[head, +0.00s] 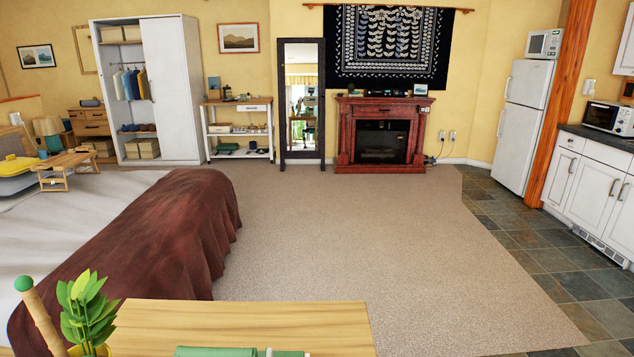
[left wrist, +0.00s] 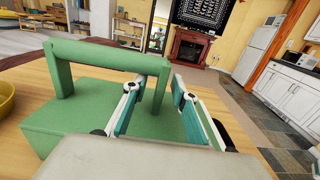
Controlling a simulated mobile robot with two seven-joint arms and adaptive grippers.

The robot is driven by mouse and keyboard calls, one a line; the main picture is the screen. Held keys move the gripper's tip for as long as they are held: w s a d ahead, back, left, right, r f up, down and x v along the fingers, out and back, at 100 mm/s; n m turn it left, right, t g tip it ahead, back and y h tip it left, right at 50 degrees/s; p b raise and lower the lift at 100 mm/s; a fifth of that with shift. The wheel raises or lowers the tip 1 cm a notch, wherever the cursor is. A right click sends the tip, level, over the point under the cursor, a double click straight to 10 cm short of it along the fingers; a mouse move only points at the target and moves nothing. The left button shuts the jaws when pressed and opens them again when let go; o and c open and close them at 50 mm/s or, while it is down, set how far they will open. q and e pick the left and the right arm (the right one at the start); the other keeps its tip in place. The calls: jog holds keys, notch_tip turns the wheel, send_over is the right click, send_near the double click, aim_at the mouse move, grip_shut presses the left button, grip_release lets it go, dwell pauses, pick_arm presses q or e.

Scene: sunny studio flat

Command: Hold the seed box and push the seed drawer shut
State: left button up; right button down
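The green seed box (left wrist: 85,120), with an arched green handle (left wrist: 105,55), stands on the wooden table in the left wrist view. In the head view only a green strip of it (head: 215,351) shows at the bottom edge. My left gripper (left wrist: 160,82) is open, its teal-padded fingers apart over the box. The handle's right post appears between the fingers in the picture; I cannot tell whether they touch it. A bit of this gripper (head: 285,353) shows in the head view. No seed drawer can be made out. My right gripper is not in view.
The wooden table (head: 240,315) fills the near middle. A leafy plant (head: 88,310) and a green-tipped wooden rod (head: 38,315) stand at its left. A yellow bowl-like rim (left wrist: 6,98) shows left of the box. Beyond are a bed (head: 160,230) and open carpet.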

pick_arm(q)
jog(key=s, duration=1.2)
jog(key=o, duration=0.5)
dwell(0.3)
jog(key=shift+s+b, duration=0.35)
jog(key=shift+s, duration=3.65)
jog(key=shift+s, duration=0.15)
